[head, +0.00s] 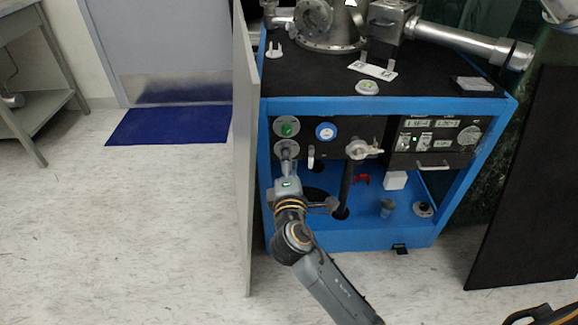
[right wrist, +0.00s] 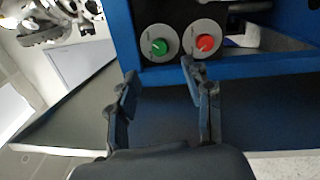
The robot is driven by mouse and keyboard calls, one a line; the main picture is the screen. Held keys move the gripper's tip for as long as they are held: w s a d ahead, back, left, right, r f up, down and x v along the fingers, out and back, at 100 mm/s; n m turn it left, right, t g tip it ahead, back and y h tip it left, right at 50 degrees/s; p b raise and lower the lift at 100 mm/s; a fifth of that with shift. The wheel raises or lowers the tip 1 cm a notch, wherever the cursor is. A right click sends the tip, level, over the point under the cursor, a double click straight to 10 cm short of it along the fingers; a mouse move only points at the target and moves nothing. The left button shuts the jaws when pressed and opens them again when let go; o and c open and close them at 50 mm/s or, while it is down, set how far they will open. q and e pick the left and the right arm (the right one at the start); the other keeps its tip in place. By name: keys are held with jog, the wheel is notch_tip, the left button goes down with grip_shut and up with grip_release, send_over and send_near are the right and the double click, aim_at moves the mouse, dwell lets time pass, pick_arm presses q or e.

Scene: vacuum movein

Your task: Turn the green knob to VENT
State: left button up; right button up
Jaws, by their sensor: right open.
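The green knob (head: 287,130) sits on a round light plate at the upper left of the cabinet's black panel. In the right wrist view the green knob (right wrist: 159,47) is at upper centre, beside a red knob (right wrist: 205,42) on a similar plate. My right gripper (head: 287,160) is in front of the lower plate, just below the green knob in the head view, and hides that plate's middle. In the right wrist view its fingers (right wrist: 159,74) are open and empty, short of the green knob and apart from it. No VENT lettering is readable. My left gripper is not in view.
The blue-framed cabinet (head: 350,106) has an open grey door panel (head: 245,170) close to the left of my right arm. A blue gauge (head: 326,132) and a valve handle (head: 364,149) are right of the knobs. Steel vacuum parts stand on top.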

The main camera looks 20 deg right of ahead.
jog(key=shift+v, duration=1.2)
